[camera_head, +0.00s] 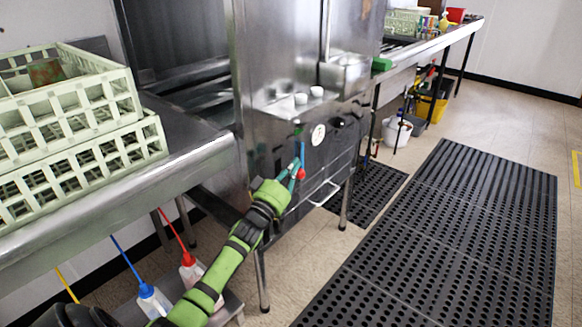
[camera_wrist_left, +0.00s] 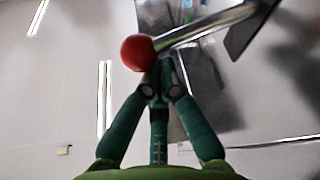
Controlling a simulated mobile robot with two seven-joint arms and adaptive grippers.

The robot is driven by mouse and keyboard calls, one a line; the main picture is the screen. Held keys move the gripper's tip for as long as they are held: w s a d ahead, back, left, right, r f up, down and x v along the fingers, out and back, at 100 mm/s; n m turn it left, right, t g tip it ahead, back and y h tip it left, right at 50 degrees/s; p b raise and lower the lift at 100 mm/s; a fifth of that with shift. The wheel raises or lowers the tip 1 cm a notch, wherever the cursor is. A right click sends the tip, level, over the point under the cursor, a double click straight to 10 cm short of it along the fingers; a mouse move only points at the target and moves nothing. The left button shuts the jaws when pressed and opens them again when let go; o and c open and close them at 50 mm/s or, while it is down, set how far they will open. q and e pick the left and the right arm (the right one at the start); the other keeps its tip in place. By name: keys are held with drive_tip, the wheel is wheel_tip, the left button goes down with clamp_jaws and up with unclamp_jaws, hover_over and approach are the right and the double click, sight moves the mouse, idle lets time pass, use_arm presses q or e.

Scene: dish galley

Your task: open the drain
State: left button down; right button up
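A red ball knob (camera_head: 301,174) shows on the front of the steel dish machine, low on its lower panel. In the left wrist view the red knob (camera_wrist_left: 139,52) sits at the end of a shiny metal lever (camera_wrist_left: 215,24). My left gripper (camera_head: 297,165) is right at the knob, its green-blue fingers pointing up at the machine. In the left wrist view my left gripper's fingers (camera_wrist_left: 160,78) come together just below the knob and lever. The knob partly covers the tips, so I cannot tell whether they hold the lever. My right gripper is not in view.
Pale green dish racks (camera_head: 80,140) stand on the steel counter at left. Bottles with long red and blue stems (camera_head: 152,300) stand below it. Black rubber mats (camera_head: 440,240) cover the floor at right. A white bucket (camera_head: 397,132) stands under the far counter.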

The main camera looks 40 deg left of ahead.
use_arm(q)
wheel_tip(320, 180, down, 7)
drive_tip(key=d+m+h+b, duration=0.1)
drive_tip(key=m+h+b, duration=0.2)
drive_tip(key=m+b, duration=0.2)
drive_tip(key=shift+d+f+m+h, duration=0.25)
drive_tip(key=shift+m+h, duration=0.15)
drive_tip(key=shift+m, duration=1.1)
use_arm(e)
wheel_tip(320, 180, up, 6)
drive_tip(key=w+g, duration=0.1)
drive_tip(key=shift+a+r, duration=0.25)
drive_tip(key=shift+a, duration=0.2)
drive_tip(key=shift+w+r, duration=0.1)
use_arm(q)
drive_tip(key=shift+s, duration=0.1)
